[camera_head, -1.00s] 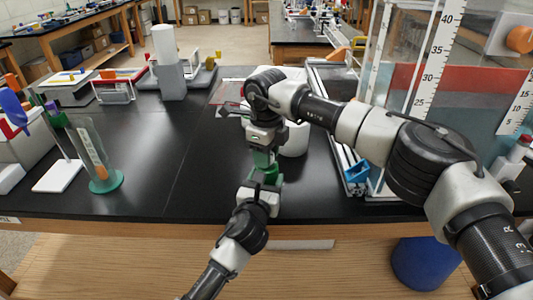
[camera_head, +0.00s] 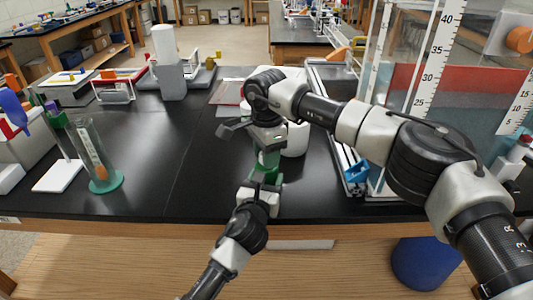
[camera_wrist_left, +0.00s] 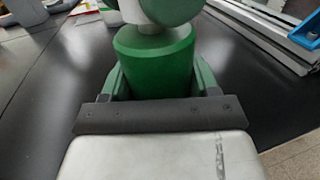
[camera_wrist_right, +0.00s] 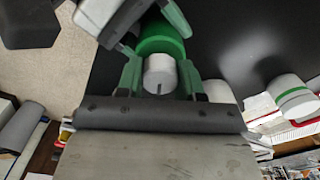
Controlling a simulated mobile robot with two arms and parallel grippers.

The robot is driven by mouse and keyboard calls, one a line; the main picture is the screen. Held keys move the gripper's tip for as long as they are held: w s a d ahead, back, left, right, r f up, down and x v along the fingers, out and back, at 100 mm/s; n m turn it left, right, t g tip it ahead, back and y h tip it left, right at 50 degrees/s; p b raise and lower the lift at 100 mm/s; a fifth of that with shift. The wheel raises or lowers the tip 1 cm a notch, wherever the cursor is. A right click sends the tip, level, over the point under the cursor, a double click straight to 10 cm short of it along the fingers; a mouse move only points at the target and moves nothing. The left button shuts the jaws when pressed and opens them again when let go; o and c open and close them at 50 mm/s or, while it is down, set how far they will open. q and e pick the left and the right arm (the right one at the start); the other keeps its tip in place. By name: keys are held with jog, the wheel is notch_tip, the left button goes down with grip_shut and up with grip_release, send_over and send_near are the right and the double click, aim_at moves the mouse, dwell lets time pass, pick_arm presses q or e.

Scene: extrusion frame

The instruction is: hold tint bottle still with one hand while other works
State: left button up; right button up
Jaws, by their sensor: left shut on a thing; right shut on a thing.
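The green tint bottle (camera_head: 266,172) is upright over the near part of the black bench. My left gripper (camera_head: 262,186) comes from below and is shut around its body. The left wrist view shows the green body (camera_wrist_left: 153,62) between the fingers, with a white neck above. My right gripper (camera_head: 267,152) is directly above, pointing down, shut on the bottle's white cap. The cap (camera_wrist_right: 160,74) shows between its green fingers in the right wrist view. In the head view the grippers hide the cap and most of the bottle. I cannot tell whether the bottle touches the bench.
A white container (camera_head: 296,140) stands just behind the grippers. A clear cylinder on a green base (camera_head: 104,183) stands at left. A metal frame with a blue clip (camera_head: 357,172) and a scaled tank (camera_head: 440,75) are at right. The bench between cylinder and bottle is clear.

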pick_arm(q)
jog(key=shift+f, duration=0.1)
pick_arm(e)
jog(key=n, duration=0.4)
jog(key=shift+w+d+n, duration=0.1)
jog(key=shift+n, duration=0.2)
jog(key=shift+r+n, duration=0.1)
jog(key=shift+n, duration=2.2)
jog(key=o, duration=0.9)
jog(key=shift+o, duration=0.2)
notch_tip(320, 180, up, 12)
